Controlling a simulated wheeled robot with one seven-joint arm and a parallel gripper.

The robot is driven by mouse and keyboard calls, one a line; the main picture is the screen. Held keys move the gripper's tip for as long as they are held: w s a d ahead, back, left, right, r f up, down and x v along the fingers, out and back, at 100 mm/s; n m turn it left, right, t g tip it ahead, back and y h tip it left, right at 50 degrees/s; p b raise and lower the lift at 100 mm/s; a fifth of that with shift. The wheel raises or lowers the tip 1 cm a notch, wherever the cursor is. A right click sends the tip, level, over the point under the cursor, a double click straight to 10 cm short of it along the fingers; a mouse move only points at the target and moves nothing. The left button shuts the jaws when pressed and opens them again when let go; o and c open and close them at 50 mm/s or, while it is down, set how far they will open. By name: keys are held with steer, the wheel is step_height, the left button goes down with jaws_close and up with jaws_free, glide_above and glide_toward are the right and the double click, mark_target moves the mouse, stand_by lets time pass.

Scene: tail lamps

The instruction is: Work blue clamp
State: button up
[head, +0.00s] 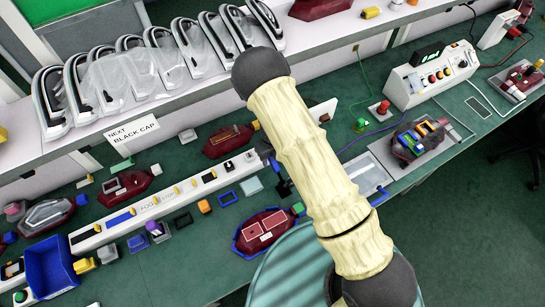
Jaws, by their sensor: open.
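A dark clamping fixture (412,155) sits on a grey plate at the right of the green bench. Colored pieces, blue, yellow and orange, lie close together on its top. A blue piece (424,130) among them looks like the blue clamp; whether it is closed or raised is too small to tell. My cream-sleeved arm crosses the middle of the view. A dark part of my gripper (282,182) shows just left of the arm, over the bench and well left of the fixture; the rest is hidden behind the arm. It is open, and I see nothing in it.
A white control box (432,75) with buttons stands behind the fixture. A red button (381,108) is to its left. A white rail with parts, red lamps (268,230) and a blue bin (52,267) fill the left. Clear lamp covers line the upper shelf.

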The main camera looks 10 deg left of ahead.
steer(key=shift+f, duration=0.4)
jaws_close()
steer(key=shift+w, duration=0.1)
